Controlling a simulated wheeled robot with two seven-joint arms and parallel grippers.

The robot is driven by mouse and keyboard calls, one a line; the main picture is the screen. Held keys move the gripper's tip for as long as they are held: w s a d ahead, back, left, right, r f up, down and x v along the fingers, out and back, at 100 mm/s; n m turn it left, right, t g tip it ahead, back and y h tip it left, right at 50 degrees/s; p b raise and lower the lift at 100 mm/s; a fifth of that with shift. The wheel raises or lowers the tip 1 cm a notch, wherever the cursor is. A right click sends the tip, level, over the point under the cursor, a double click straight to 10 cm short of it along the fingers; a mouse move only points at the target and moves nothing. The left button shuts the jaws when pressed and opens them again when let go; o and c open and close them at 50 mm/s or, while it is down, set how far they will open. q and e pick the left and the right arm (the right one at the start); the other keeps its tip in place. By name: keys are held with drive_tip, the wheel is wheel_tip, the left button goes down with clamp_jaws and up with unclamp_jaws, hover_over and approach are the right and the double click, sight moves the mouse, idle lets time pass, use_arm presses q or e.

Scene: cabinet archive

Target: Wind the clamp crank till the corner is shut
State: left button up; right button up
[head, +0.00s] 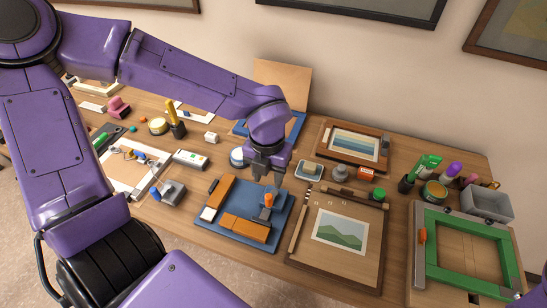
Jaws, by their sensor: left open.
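A blue board (240,203) lies near the front edge of the table. On it are an orange-brown wooden bar (219,192) at the left and another bar (245,228) at the front. The corner clamp (267,214), grey with an upright orange crank knob (268,200), is at the board's right side, beside the front bar's end. Whether the corner is shut is too small to tell. My left gripper (268,180) points down just above the knob, open, with its fingers apart and nothing between them. My right gripper is not in view.
A board with a green landscape picture (340,234) lies right of the blue board, with a long wooden strip (300,220) along its left side. A green frame (430,249) is at the far right. A grey tool (173,192) stands to the left.

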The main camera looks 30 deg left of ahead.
sight(269, 195)
use_arm(q)
drive_tip(key=shift+s+f, duration=0.25)
drive_tip(key=shift+f, duration=0.1)
drive_tip(key=f+b, duration=0.1)
drive_tip(key=f, duration=0.1)
drive_tip(key=w+f+b, duration=0.1)
drive_tip(key=f+b, duration=0.1)
drive_tip(key=f, duration=0.1)
drive_tip(key=shift+b, duration=0.3)
drive_tip(key=f+b, duration=0.3)
drive_tip(key=shift+s, duration=0.25)
drive_tip(key=shift+w, duration=0.2)
drive_tip(key=shift+f, duration=0.3)
clamp_jaws()
